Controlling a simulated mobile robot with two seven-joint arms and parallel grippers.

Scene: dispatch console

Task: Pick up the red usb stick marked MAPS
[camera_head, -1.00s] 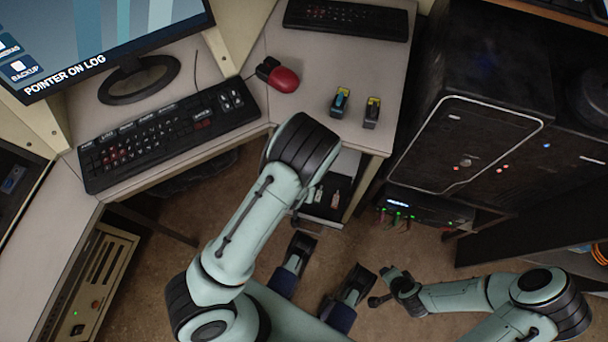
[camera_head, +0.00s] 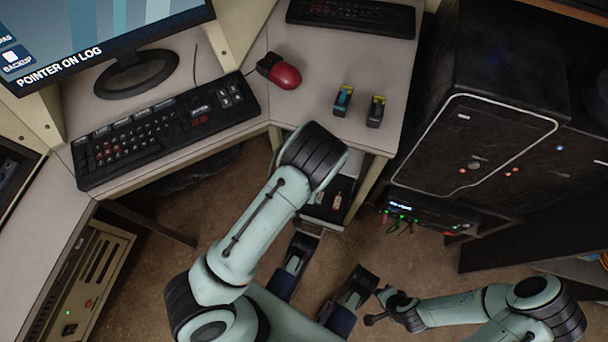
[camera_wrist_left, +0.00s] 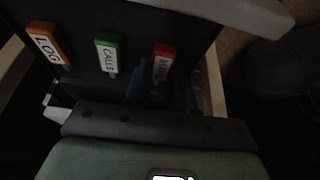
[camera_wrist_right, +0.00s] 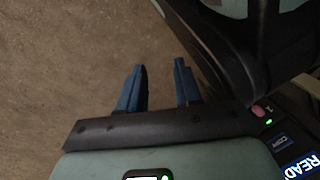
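The red usb stick marked MAPS (camera_wrist_left: 163,63) lies in a dark tray, rightmost of three sticks in the left wrist view. Its lower end is in shadow near my left gripper (camera_wrist_left: 162,92). The gripper's dim fingers seem to stand apart on either side of that end, with no clear grip. In the head view my left arm's forearm hides this gripper and most of the tray (camera_head: 322,217). My right gripper (camera_wrist_right: 159,88) is open and empty above the floor; in the head view it is low, right of centre.
An orange LOG stick (camera_wrist_left: 48,43) and a green CALLS stick (camera_wrist_left: 108,53) lie left of the red one. The desk above holds a red mouse (camera_head: 284,75), a keyboard (camera_head: 165,130) and two small upright items (camera_head: 343,99). A black computer case (camera_head: 475,150) stands right.

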